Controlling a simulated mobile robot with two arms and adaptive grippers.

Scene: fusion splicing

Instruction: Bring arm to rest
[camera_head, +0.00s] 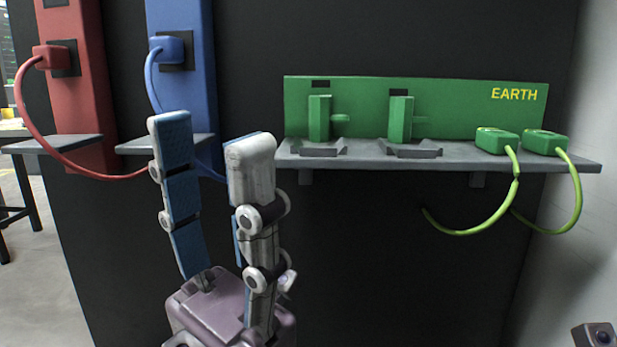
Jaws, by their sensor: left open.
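My left gripper (208,150) is in the lower left middle, pointing up, with its two blue-padded fingers apart and nothing between them. It stands in front of the blue panel's lower part and the dark wall, left of the green EARTH panel (460,105). The left arm behind the gripper is mostly below the frame. My right gripper is not clearly seen; only a small grey piece with a dark round part shows at the bottom right corner.
A grey shelf (540,163) under the EARTH panel holds two green upright blocks and two green plugs (497,141) with hanging yellow-green cables. A red plug (52,57) and a blue plug (167,50) sit in their panels, cables hanging. Dark wall below the shelf is clear.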

